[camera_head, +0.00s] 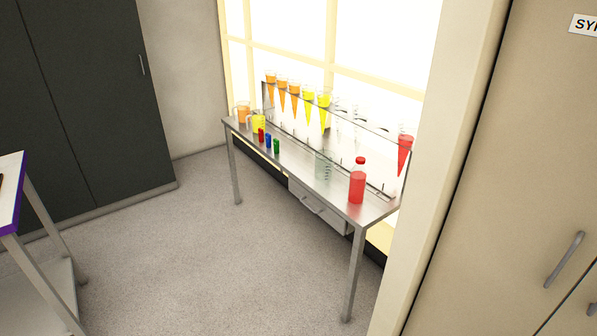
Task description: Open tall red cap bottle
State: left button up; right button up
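A tall clear bottle of red liquid with a red cap (357,181) stands upright near the right front end of a narrow metal table (300,172). Its cap is on. Neither of my grippers shows in the head view, and nothing touches the bottle.
A rack (350,140) along the table's back holds several cones of orange, yellow and red liquid. A clear beaker (324,165), small coloured vials (268,140) and jugs (258,122) stand left of the bottle. A beige cabinet (500,180) fills the right. Open floor (200,270) lies in front.

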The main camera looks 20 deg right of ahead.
aim_at(359, 173)
jog(key=i+j+u, duration=0.15)
jog(key=i, duration=1.15)
jog(key=i+z, duration=0.35)
jog(key=i+j+z, duration=0.15)
jog(key=z, duration=0.25)
jog(key=i+j+z, duration=0.5)
jog(key=z, duration=0.25)
jog(key=i+j+z, duration=0.15)
jog(key=z, duration=0.2)
jog(key=i+j+z, duration=0.1)
jog(key=j+z, duration=0.5)
jog(key=z, duration=0.2)
jog(key=j+z, duration=0.45)
jog(key=j, duration=0.25)
